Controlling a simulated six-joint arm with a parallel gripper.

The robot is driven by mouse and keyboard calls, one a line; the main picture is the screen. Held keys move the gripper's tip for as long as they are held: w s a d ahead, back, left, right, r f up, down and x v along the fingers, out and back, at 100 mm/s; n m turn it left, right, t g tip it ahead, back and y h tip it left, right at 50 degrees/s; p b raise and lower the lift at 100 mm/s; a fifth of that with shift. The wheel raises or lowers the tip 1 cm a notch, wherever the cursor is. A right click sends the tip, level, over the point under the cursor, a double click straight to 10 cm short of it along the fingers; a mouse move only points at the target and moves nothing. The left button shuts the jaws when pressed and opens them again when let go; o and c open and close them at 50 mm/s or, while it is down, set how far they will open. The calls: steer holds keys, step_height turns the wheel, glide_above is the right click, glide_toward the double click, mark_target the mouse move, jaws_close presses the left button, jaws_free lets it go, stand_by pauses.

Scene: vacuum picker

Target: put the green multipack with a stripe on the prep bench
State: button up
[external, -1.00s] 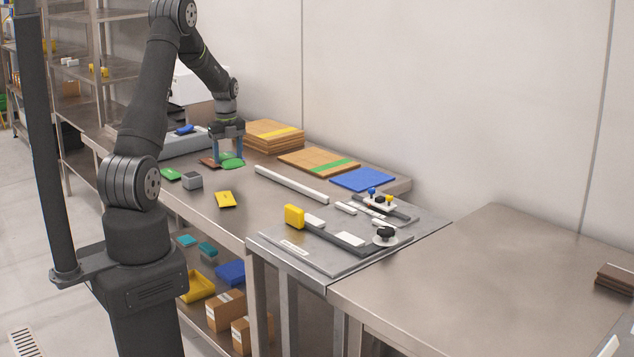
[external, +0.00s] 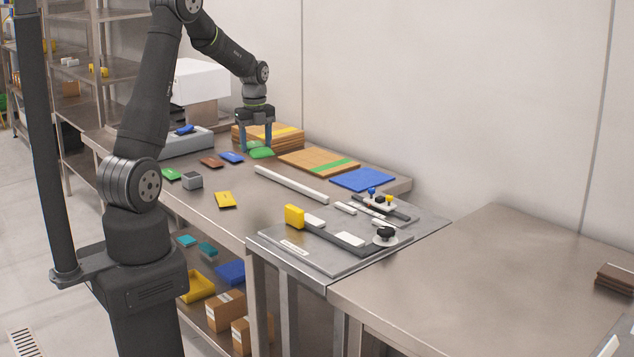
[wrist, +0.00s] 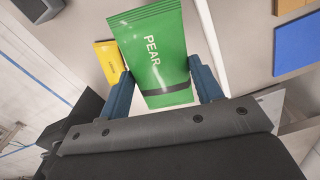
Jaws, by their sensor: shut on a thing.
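The green multipack (external: 262,153), a flat pouch, is held between the blue fingers of my gripper (external: 256,138), above the long steel bench near the stacked boards. The wrist view shows the multipack (wrist: 155,55) with the word PEAR and a dark stripe across its end near the gripper. My gripper (wrist: 160,72) is shut on its two side edges.
On the long bench lie a blue pack (external: 231,157), a brown pack (external: 212,162), another green pack (external: 171,174), a grey block (external: 192,180) and a yellow pack (external: 225,199). Stacked boards (external: 275,143), a white bar (external: 290,184) and a fixture plate (external: 290,250) stand rightward.

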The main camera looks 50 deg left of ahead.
steer(key=w+d+r+m, duration=0.1)
steer(key=w+d+m, duration=0.35)
steer(key=d, duration=1.35)
steer(key=w+d+m, duration=0.2)
steer(key=w+d, duration=0.6)
steer(key=d, duration=1)
steer(key=s+d+m, duration=0.2)
steer(key=s+d, duration=0.1)
steer(key=d, duration=0.9)
steer(key=s+d+m, duration=0.1)
steer(key=s+d, duration=0.2)
steer(key=d, duration=1)
steer(key=s+d+m, duration=0.6)
steer(key=s+d, duration=2.2)
steer(key=d, duration=0.1)
glide_above(495, 330)
step_height(495, 330, down, 6)
steer(key=shift+r, duration=0.1)
steer(key=shift+f, duration=2.05)
